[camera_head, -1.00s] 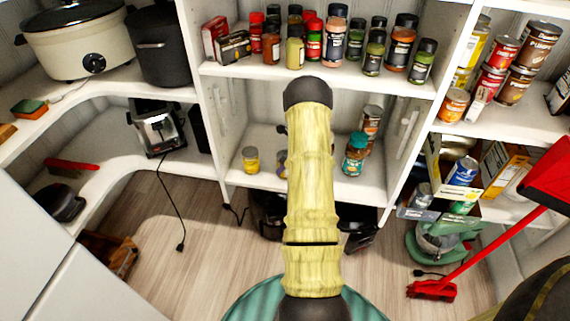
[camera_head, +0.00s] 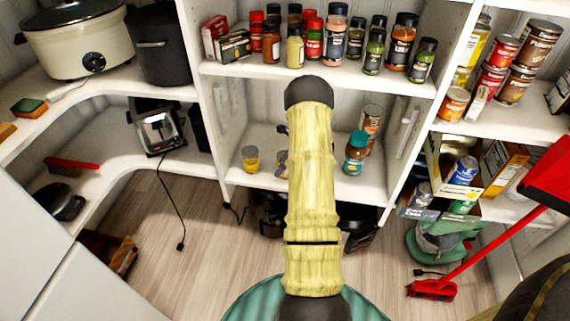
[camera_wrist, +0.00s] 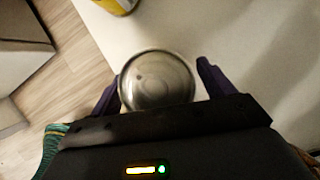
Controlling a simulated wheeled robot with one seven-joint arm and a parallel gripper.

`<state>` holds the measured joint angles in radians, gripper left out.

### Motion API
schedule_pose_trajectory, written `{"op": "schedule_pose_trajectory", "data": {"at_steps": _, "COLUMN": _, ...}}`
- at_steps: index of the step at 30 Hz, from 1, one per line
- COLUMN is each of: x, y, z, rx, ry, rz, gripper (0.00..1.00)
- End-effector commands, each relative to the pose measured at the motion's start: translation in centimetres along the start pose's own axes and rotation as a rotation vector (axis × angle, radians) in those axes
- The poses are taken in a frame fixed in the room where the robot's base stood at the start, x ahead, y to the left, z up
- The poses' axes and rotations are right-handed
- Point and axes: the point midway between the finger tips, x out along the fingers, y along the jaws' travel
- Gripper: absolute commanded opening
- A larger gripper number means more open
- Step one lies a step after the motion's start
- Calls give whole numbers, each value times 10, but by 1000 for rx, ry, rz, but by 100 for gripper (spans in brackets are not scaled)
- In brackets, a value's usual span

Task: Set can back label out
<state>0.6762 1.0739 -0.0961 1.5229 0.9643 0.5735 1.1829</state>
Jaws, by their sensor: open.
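A can with a round, bare metal top (camera_wrist: 157,82) stands on the white shelf in the wrist view. My gripper (camera_wrist: 159,73) is open, with one dark finger on each side of this can; whether either finger touches it I cannot tell. The can's label is not readable from above. In the head view, a small can (camera_head: 281,162) on the lower middle shelf shows only as a sliver beside my arm, which hides the rest of it and my gripper.
A yellow-labelled can (camera_head: 251,159) stands to the left on the same shelf (camera_head: 335,182), and shows at the wrist view's top edge (camera_wrist: 120,3). Spice jars fill the shelf above.

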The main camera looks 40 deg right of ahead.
Motion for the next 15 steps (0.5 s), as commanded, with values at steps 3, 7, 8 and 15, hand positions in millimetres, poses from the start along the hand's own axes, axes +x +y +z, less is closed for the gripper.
{"op": "schedule_pose_trajectory", "data": {"at_steps": 3, "x": -18, "y": -1, "z": 1, "rx": 0, "ry": -1, "rz": -3, "gripper": 81}}
{"op": "schedule_pose_trajectory", "data": {"at_steps": 7, "x": -40, "y": -1, "z": 1, "rx": 0, "ry": -1, "rz": -4, "gripper": 81}}
{"op": "schedule_pose_trajectory", "data": {"at_steps": 8, "x": -45, "y": -1, "z": 1, "rx": 0, "ry": 0, "rz": -4, "gripper": 81}}
{"op": "schedule_pose_trajectory", "data": {"at_steps": 15, "x": -70, "y": 0, "z": 0, "rx": 0, "ry": 0, "rz": -2, "gripper": 81}}
